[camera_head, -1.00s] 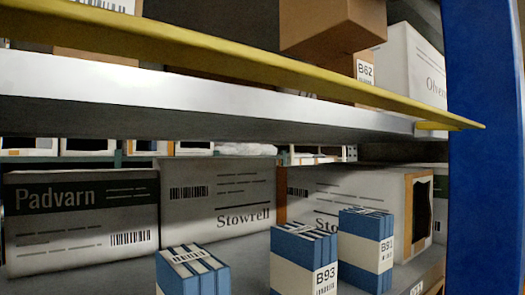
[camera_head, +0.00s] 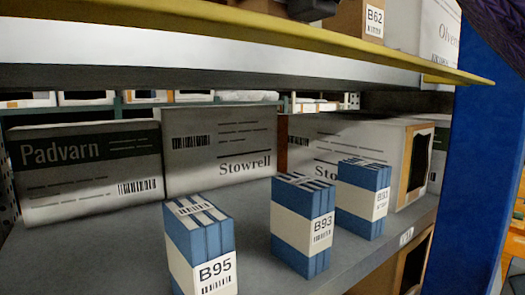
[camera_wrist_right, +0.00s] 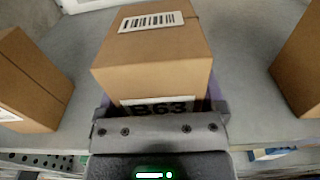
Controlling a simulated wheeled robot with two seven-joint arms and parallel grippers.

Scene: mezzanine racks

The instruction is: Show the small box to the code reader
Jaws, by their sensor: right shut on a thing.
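My right gripper (camera_wrist_right: 158,104) is shut on a small brown cardboard box (camera_wrist_right: 150,62) in the right wrist view, with purple finger parts at its sides. The box has a barcode label on one face and a label reading B63 on the face by the gripper, partly covered. In the head view, a dark part (camera_head: 312,8), which looks like my gripper, shows at the top edge beside a brown box face (camera_head: 262,5). A purple arm part of mine crosses the top right corner. I cannot make out a code reader in either view. My left gripper is not in view.
Brown boxes stand left (camera_wrist_right: 30,85) and right (camera_wrist_right: 300,60) of the held box. A box marked B62 (camera_head: 362,20) stands on the upper shelf behind its yellow edge (camera_head: 300,45). Below are blue-white boxes B95 (camera_head: 200,250) and B93 (camera_head: 303,222). A blue upright (camera_head: 470,190) bounds the right.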

